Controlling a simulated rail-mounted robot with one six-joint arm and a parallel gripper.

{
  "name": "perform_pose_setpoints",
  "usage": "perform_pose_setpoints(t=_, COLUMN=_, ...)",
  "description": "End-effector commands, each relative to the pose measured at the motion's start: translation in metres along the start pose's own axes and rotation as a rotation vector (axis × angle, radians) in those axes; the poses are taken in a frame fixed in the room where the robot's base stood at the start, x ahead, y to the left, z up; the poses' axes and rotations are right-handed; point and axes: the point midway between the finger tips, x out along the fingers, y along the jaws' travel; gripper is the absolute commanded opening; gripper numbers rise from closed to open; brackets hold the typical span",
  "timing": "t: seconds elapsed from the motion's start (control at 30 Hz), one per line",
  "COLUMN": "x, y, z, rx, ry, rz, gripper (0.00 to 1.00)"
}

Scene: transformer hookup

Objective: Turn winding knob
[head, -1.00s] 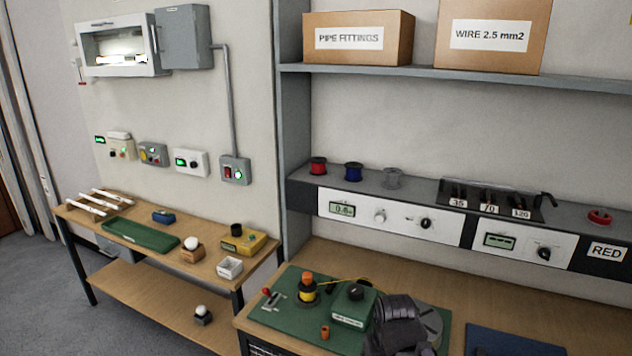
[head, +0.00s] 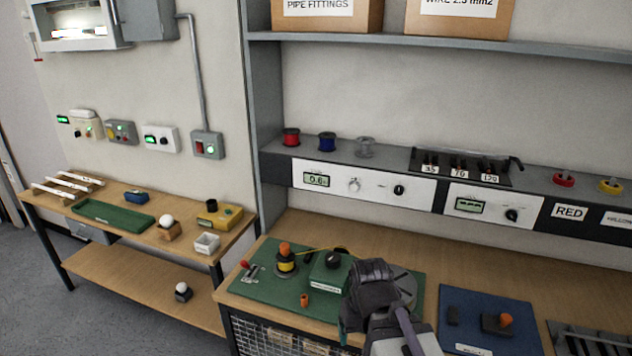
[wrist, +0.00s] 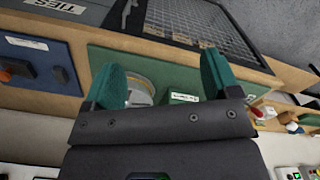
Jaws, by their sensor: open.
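A green box (head: 326,274) with a white label stands on the green mat (head: 270,297) on the bench. A black knob (head: 333,258) sits on its top; I take it for the winding knob. My gripper (head: 352,308) is at the right of this box in the head view, above the mat, and hides part of it. In the wrist view my gripper (wrist: 162,78) has its two teal fingers spread wide with nothing held. The labelled green box (wrist: 183,97) shows between and beyond the fingers, apart from them. The knob cannot be made out there.
A grey round disc (head: 404,290) lies behind my gripper. A blue mat (head: 478,330) with an orange-knobbed part is on the right. The wooden bench behind the mats is clear.

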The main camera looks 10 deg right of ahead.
Motion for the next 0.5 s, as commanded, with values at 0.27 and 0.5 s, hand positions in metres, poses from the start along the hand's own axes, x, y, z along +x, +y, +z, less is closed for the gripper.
perform_pose_setpoints(t=0.27, x=-0.01, y=0.0, z=-0.116, rx=-0.039, ry=0.001, rz=0.0, gripper=0.82)
perform_pose_setpoints(t=0.5, x=-0.016, y=-0.001, z=-0.344, rx=-0.612, ry=0.0, rz=-0.001, gripper=0.82)
